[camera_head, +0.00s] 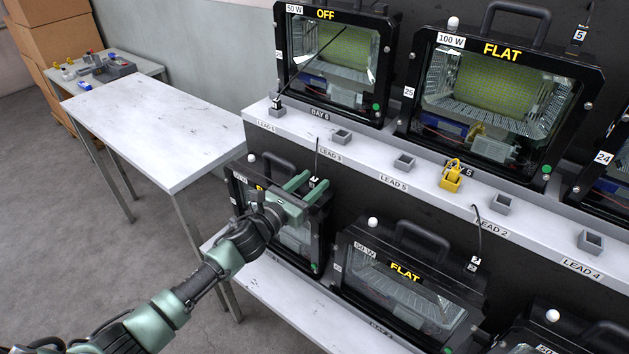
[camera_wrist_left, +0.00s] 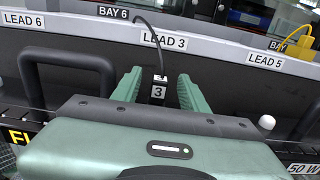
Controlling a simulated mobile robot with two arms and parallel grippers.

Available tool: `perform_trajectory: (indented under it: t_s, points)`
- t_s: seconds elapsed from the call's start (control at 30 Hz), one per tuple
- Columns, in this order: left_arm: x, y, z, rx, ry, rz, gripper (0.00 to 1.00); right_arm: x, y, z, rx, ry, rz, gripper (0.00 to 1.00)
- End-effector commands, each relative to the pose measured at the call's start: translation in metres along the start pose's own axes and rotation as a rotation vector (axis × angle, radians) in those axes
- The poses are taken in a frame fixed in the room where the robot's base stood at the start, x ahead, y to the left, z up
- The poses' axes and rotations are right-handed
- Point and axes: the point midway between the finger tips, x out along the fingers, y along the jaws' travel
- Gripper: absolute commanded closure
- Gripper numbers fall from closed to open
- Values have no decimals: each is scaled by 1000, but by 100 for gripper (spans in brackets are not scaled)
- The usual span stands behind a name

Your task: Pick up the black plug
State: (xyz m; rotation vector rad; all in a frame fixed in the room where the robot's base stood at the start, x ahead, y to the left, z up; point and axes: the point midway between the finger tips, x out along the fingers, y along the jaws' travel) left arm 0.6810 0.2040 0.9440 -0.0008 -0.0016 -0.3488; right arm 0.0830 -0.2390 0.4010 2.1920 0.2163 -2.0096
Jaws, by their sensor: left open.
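A black plug with a white tag "3" hangs from a thin black cable below the LEAD 3 label; it shows in the head view (camera_head: 314,181) and in the left wrist view (camera_wrist_left: 159,89). My left gripper (camera_head: 309,187) is open, its green fingers on either side of this plug. In the left wrist view the fingers (camera_wrist_left: 158,90) show gaps to the plug on both sides. My right gripper is not in view.
Black floodlight housings (camera_head: 405,285) with raised handles stand close around my left gripper. A bare grey table (camera_head: 150,130) stands at the left.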

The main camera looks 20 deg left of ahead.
Motion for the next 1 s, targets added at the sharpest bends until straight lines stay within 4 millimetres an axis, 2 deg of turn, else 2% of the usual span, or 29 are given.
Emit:
perform_trajectory:
  t_s: [0.1, 0.37, 0.53, 0.87, 1.0]
  points:
    - [11, 0, -1, 0, 2, 1, 56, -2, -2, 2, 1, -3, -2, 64]
    - [13, 0, -2, 1, 2, 0, 56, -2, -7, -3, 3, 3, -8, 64]
    - [13, 0, -2, 1, 2, 0, 100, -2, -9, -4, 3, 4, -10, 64]
    - [13, 0, -1, 1, 2, 0, 100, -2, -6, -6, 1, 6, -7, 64]
    - [14, 0, 7, 4, 0, -1, 100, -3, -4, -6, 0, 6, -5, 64]
